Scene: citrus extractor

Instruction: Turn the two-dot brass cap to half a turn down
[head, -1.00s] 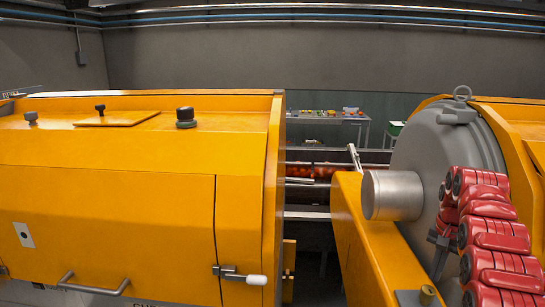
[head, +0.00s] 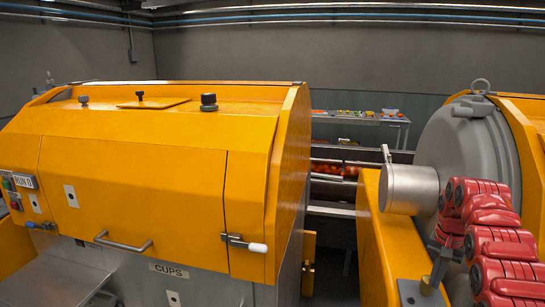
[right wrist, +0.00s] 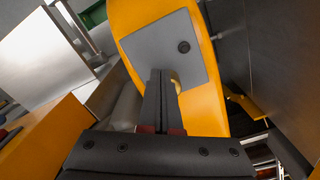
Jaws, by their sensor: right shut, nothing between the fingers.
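My right gripper (head: 433,277) reaches down in front of the grey drum, over a grey plate (head: 411,291) on the orange beam. In the right wrist view its two dark fingers (right wrist: 161,75) are together, with nothing between them. Their tips lie over the grey plate (right wrist: 150,46). A small brass-coloured piece (right wrist: 177,83) shows just right of the fingers, partly hidden by them. It may be the brass cap; no dots can be made out. A round dark knob (right wrist: 184,47) sits further up the plate. My left gripper is out of view.
A metal cylinder (head: 409,189) juts from the grey drum (head: 468,140), close left of my right arm. A large orange machine (head: 150,190) labelled CUPS fills the left, with a gap between it and the orange beam (head: 385,240).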

